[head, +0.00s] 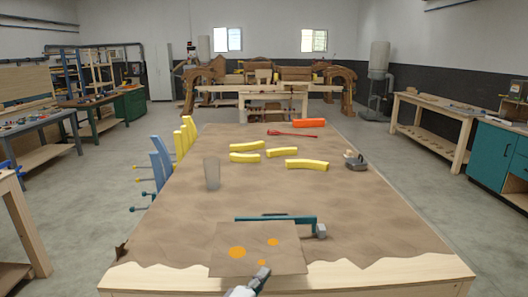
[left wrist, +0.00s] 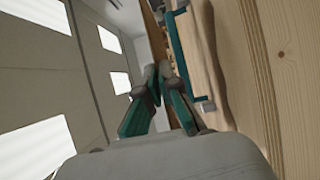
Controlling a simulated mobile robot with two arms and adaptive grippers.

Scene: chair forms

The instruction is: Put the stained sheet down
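The stained sheet (head: 222,262), brown with several orange spots, is in the head view at the near edge of the table, overlapping the bare wood border. My left gripper (head: 264,272) meets the sheet's near edge. In the left wrist view its teal fingers (left wrist: 158,72) come together at the tips; the sheet appears pinched between them, seen nearly edge-on. Whether the sheet touches the table beneath is hard to tell. My right gripper is not in view.
The paper-covered table (head: 190,225) holds a teal clamp (head: 305,220) just beyond the sheet, a grey translucent cylinder (head: 212,172), several yellow curved pieces (head: 306,164), a red tool (head: 290,133) and a small grey tool (head: 356,161). Blue and yellow slats stand along the left edge. The right middle is bare.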

